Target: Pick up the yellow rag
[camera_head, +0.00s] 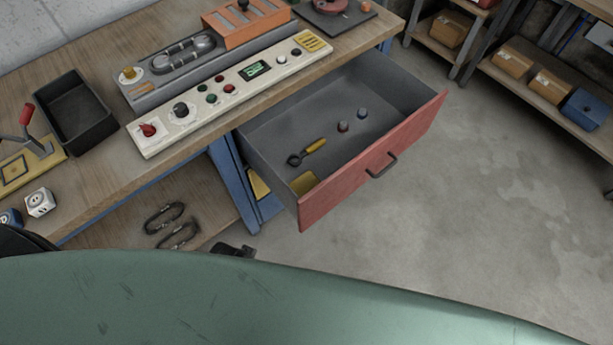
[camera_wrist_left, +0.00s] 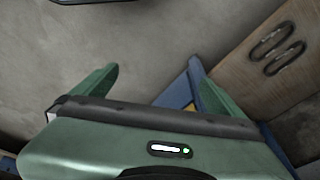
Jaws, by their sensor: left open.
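A small flat yellow piece, which looks like the yellow rag (camera_head: 304,183), lies in the front left corner of the open drawer (camera_head: 395,145). My left gripper (camera_wrist_left: 160,78) shows in the left wrist view with its two green fingers wide apart and nothing between them. It is over the floor beside the bench's blue leg, apart from the rag. The rag cannot be made out for sure in the wrist view. My right gripper is not in view.
The drawer also holds a yellow-handled tool (camera_head: 307,151) and two small knobs (camera_head: 343,126). The red drawer front (camera_head: 350,180) juts over the floor. A control panel (camera_head: 235,90) and black bin (camera_head: 75,112) stand on the bench. Cables (camera_head: 172,225) lie on the lower shelf.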

